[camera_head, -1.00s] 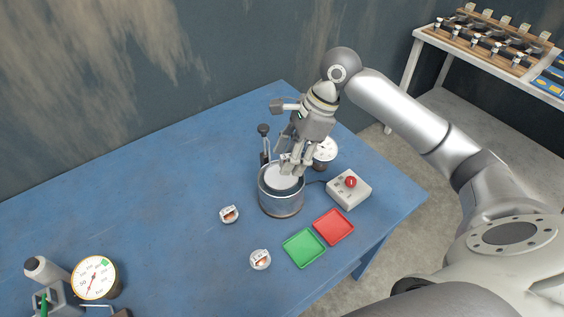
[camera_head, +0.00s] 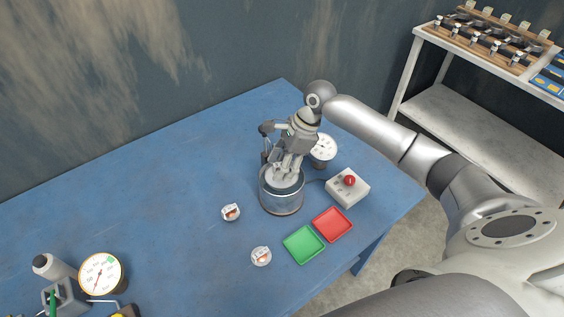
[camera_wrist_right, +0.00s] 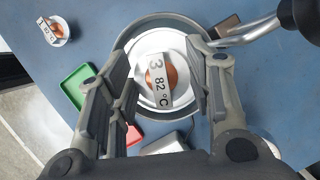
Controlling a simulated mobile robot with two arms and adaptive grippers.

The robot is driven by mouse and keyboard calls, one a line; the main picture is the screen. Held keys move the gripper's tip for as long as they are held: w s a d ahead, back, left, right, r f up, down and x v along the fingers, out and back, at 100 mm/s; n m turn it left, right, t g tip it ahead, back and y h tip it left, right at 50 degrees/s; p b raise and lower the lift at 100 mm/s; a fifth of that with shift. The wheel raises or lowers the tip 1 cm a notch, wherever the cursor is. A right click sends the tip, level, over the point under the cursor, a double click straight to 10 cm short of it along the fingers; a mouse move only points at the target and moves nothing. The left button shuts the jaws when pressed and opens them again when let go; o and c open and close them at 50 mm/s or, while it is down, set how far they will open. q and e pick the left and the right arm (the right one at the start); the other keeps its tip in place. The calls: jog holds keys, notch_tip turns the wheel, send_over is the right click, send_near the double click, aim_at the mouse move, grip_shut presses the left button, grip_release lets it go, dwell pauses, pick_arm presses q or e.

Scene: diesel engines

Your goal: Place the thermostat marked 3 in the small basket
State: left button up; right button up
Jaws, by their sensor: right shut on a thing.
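The thermostat marked 3 (camera_wrist_right: 158,84) is a pale round disc with a copper centre and a label reading "3 82 °C" in the right wrist view. My right gripper (camera_head: 285,172) is shut on it, one finger on each side (camera_wrist_right: 160,88). It is at the mouth of a round metal pot (camera_head: 281,201), whose rim (camera_wrist_right: 122,40) surrounds it in the wrist view. I cannot tell whether the thermostat touches the pot or hangs above its bottom. No separate small basket can be made out; the gripper hides much of the pot's inside. My left gripper is not in view.
Two other thermostats (camera_head: 230,212) (camera_head: 261,256) lie on the blue table. A green tray (camera_head: 303,244), a red tray (camera_head: 332,224) and a box with a red button (camera_head: 348,187) stand right of the pot. A white gauge (camera_head: 323,149) is behind. The table's left middle is free.

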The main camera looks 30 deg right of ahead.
jog(key=o, duration=0.8)
jog(key=shift+f, duration=0.1)
jog(key=shift+c, duration=0.2)
jog(key=b+v, duration=0.1)
jog(key=v, duration=1.1)
jog(key=shift+b, duration=0.3)
